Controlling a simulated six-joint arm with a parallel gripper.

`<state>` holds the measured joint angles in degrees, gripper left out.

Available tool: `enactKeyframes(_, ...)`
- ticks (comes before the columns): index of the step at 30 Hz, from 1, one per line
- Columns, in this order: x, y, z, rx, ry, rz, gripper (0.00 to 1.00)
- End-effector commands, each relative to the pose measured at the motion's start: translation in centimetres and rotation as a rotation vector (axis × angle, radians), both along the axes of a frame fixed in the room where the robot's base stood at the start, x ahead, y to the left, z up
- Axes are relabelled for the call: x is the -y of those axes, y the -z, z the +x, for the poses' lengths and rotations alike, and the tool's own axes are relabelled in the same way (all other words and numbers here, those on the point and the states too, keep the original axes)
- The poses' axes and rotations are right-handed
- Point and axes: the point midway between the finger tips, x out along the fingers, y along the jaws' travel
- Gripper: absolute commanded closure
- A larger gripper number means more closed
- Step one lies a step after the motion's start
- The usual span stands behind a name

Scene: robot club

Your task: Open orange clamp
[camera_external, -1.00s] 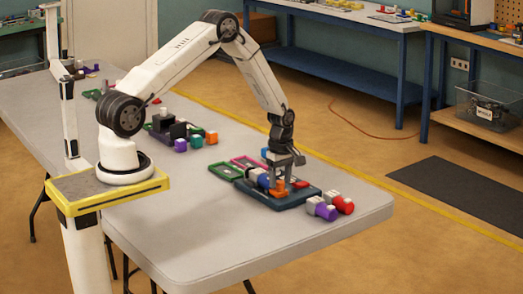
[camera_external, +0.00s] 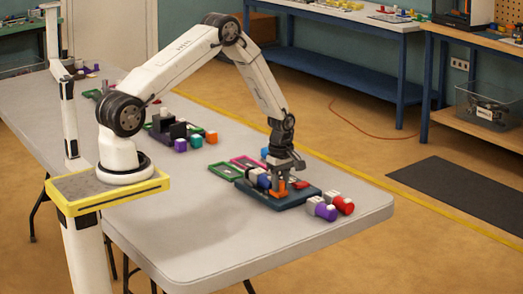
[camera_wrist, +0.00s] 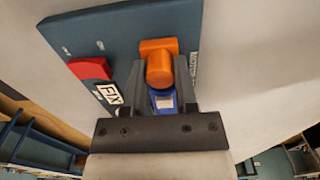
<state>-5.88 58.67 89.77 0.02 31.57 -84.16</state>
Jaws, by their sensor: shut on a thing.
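The orange clamp (camera_wrist: 157,64) stands on a dark teal fixture board (camera_wrist: 118,27) with a "FIX" label. In the external view the orange clamp (camera_external: 280,190) is partly hidden under my gripper (camera_external: 285,176). In the wrist view my gripper (camera_wrist: 159,72) has one finger on each side of the orange clamp's knob and is shut on it. A blue part (camera_wrist: 164,100) lies between the fingers, closer to the palm. I cannot tell whether the clamp is open or closed.
A red part (camera_wrist: 90,68) sits on the board beside the clamp. Purple (camera_external: 325,209) and red (camera_external: 343,205) pieces lie right of the board. Green and pink frames (camera_external: 225,171) lie left of it. The table's front (camera_external: 215,235) is clear.

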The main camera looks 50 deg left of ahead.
Motion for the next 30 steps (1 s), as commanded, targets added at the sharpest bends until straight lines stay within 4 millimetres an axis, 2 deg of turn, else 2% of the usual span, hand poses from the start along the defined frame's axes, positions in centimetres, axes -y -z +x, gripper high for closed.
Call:
enactKeyframes(19, 2.3, -0.1, 0.1, 0.001, 0.001, 0.0, 1.0)
enactKeyframes(30, 2.7, -0.1, 0.1, 0.001, 0.0, 0.0, 1.0)
